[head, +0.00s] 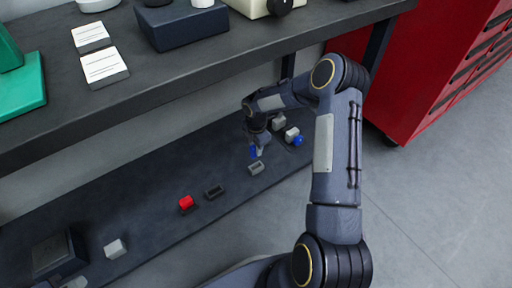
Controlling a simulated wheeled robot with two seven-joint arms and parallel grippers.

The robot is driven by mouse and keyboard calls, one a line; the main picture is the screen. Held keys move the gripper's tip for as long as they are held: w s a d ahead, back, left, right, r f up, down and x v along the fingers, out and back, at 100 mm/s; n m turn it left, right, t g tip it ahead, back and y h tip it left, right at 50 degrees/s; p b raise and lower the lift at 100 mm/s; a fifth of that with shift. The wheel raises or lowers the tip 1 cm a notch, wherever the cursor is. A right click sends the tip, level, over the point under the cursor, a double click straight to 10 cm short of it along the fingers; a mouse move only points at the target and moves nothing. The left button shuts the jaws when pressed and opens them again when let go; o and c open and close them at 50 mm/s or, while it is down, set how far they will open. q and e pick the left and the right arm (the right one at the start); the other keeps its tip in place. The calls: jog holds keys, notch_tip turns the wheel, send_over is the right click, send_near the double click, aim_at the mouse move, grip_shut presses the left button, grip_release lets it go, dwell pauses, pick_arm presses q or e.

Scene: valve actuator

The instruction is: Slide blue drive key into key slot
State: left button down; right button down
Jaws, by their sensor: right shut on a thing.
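My right gripper (258,147) is low over the dark lower shelf, shut on a small blue piece (253,151) that looks like the blue drive key. Its fingers and wrist hide part of the piece. A small grey block with a dark rectangular opening (256,168), perhaps the key slot, lies just below the held piece in the picture. I cannot tell whether they touch. Another blue part (298,141) sits beside a light grey block (291,133) to the right. I see no left gripper that I can make out.
A red block (186,203) and a dark slotted block (214,192) lie to the left on the shelf. A pale block (115,248) and a dark box (52,255) are further left. The workbench (180,75) overhangs the shelf. A red cabinet (435,75) stands at right.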

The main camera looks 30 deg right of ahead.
jog(key=shift+f+b, duration=1.85)
jog(key=shift+f, duration=1.05)
jog(key=shift+f+b, duration=1)
jog(key=shift+f, duration=0.7)
jog(key=c, duration=1.1)
grip_release()
